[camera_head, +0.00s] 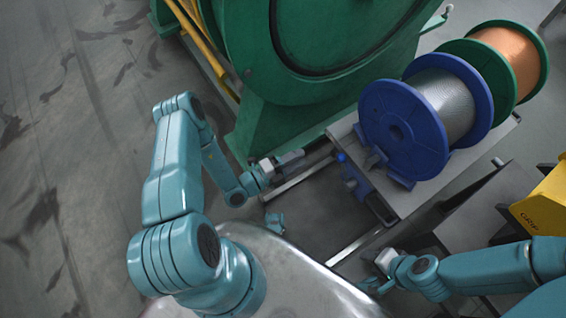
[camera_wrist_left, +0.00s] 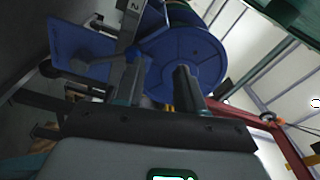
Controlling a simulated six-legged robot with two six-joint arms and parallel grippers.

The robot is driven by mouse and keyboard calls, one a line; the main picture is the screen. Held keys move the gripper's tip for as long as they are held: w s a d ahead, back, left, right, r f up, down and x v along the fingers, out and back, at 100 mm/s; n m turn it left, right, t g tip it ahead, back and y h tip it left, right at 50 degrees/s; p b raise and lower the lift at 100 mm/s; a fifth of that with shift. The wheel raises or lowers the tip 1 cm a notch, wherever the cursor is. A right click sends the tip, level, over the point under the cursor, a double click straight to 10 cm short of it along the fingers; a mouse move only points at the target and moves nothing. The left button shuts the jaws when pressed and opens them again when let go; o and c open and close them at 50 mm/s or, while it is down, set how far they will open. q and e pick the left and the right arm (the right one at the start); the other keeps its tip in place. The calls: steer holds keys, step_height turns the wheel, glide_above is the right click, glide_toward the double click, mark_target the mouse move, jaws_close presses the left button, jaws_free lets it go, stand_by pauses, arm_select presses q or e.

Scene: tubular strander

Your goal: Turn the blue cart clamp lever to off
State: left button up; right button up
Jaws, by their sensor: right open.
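A small blue clamp part (camera_head: 354,181) sits on the near left side of the cart (camera_head: 413,201), below the blue spool; I cannot make out its lever position. My left gripper (camera_head: 291,158) is left of it, apart from it, by the green machine base. In the left wrist view its two dark fingers (camera_wrist_left: 158,88) stand apart with nothing between them, and the blue spool (camera_wrist_left: 187,60) shows beyond. My right gripper (camera_head: 374,277) is open and empty near the cart's front rail, below the clamp part.
The blue spool (camera_head: 405,130) with grey wire and a green spool (camera_head: 508,62) with orange wire rest on the cart. A large green machine (camera_head: 290,95) stands behind. A yellow bin (camera_head: 545,205) is at the right. Open floor (camera_head: 70,150) lies left.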

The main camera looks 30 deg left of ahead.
arm_select(q)
steer(key=v, duration=0.4)
steer(key=shift+w+a, duration=0.15)
steer(key=shift+a, duration=0.15)
stand_by(0.5)
